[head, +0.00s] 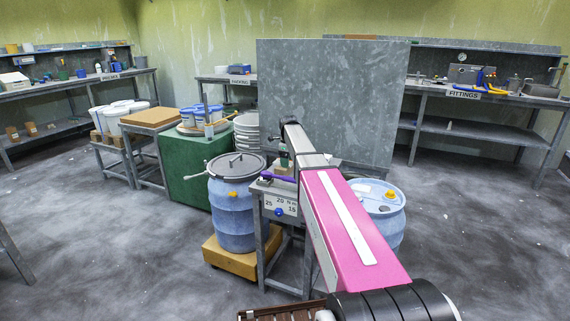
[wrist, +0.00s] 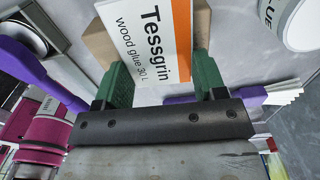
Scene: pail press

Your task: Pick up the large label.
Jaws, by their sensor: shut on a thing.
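The large label (wrist: 150,35) is white with an orange band and reads "Tessgrin wood glue 30 L". It shows in the wrist view between the two green fingers of my gripper (wrist: 162,72), with a tan block (wrist: 96,38) behind it. My gripper is shut on the label. I cannot tell whether the block is joined to the label or whether the label is clear of the bench. In the head view my gripper (head: 284,158) is small, above the small grey bench (head: 284,226), and my arm hides much of that area.
A blue lidded drum (head: 232,215) stands on a yellow base (head: 232,258) left of the bench; a blue barrel (head: 378,212) stands to its right. A grey panel (head: 340,95) rises behind. Purple items (wrist: 35,60) and a white cylinder (wrist: 298,22) lie near the fingers.

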